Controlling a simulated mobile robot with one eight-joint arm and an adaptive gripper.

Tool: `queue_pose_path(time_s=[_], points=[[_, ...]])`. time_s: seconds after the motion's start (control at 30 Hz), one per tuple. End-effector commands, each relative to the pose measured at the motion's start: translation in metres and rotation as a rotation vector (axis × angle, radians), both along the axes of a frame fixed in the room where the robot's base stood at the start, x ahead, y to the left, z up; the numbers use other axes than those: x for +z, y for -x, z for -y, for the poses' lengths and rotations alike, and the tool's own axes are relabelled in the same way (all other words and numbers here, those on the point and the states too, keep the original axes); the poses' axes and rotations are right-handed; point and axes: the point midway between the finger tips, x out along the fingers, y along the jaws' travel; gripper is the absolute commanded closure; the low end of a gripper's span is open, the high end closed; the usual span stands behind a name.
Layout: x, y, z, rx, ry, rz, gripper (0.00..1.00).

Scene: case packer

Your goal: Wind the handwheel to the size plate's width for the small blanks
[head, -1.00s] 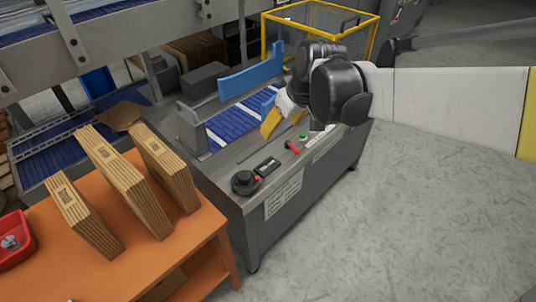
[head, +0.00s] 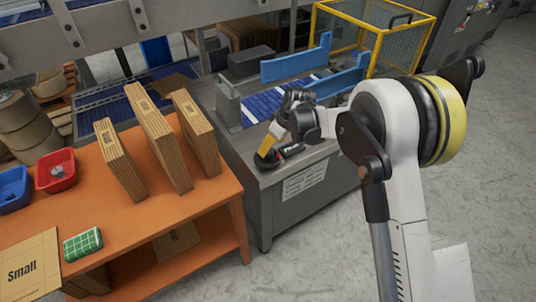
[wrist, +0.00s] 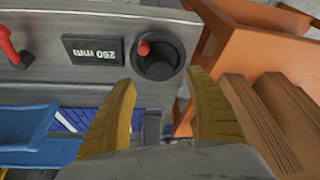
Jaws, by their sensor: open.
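The handwheel (wrist: 155,62) is a black disc with a red knob on the packer's grey top, and the wrist view shows it between and just beyond my fingertips. In the head view the handwheel (head: 266,161) is partly hidden by my gripper (head: 267,143). In the wrist view my gripper (wrist: 162,77) is open, its two yellow fingers apart and empty; contact with the wheel is not visible. The readout (wrist: 93,50) beside the wheel appears upside down and reads 250 mm. A white plate (head: 304,181) on the cabinet front has print too small to read.
A red lever (wrist: 9,46) stands beyond the readout. Blue guide rails (head: 296,66) flank the blue conveyor. An orange table (head: 150,215) holds upright cardboard blanks (head: 120,160), a red tray (head: 56,172) and a flat piece marked Small (head: 28,268). Floor at right is clear.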

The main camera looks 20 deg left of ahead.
Motion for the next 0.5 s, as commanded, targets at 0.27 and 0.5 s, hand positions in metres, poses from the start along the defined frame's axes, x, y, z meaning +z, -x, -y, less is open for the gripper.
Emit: queue_pose_path(time_s=[0.27,0.5], points=[[-0.042,-0.007,-0.015,-0.001,0.0,0.0,0.37],[-0.047,-0.008,-0.018,-0.002,0.0,0.0,0.37]])
